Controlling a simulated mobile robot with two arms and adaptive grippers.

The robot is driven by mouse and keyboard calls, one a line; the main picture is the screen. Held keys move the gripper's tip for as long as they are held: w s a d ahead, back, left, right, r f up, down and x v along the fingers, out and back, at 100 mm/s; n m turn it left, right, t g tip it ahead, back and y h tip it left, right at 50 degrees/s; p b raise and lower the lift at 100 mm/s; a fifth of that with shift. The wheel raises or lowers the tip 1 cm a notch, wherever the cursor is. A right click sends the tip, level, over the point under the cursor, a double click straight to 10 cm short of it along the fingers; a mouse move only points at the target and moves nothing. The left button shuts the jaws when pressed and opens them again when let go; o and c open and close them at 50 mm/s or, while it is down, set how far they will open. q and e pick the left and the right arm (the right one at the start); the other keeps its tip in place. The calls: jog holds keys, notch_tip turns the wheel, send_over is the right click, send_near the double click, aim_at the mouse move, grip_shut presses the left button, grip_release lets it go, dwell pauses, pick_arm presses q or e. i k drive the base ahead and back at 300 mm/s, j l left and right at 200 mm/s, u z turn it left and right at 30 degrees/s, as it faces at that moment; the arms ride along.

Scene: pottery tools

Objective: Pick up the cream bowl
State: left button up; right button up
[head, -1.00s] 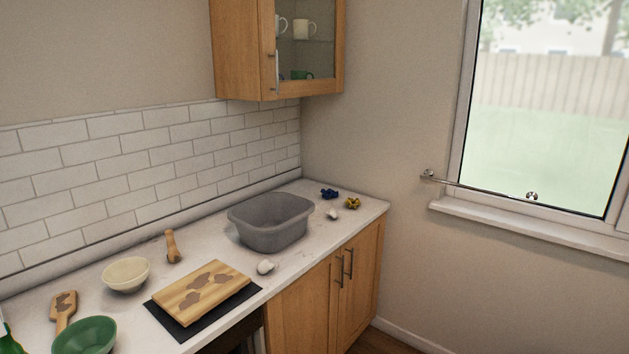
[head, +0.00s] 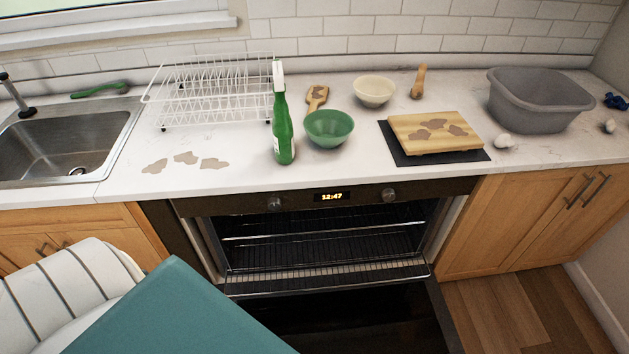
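The cream bowl (head: 374,92) stands upright on the white counter, behind and to the right of a green bowl (head: 329,128). It looks empty. A small wooden paddle (head: 317,96) lies to its left and a wooden tool (head: 418,82) to its right. Neither of my grippers shows in the head view.
A green spray bottle (head: 284,128) stands left of the green bowl. A cutting board (head: 436,131) lies on a dark mat, with a grey basin (head: 539,99) to the right. The oven door (head: 340,315) is open below. A white dish rack (head: 210,90) and sink (head: 60,145) are left. A teal surface (head: 180,315) is near.

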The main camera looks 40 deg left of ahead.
aim_at(373, 92)
jog(key=u, duration=0.95)
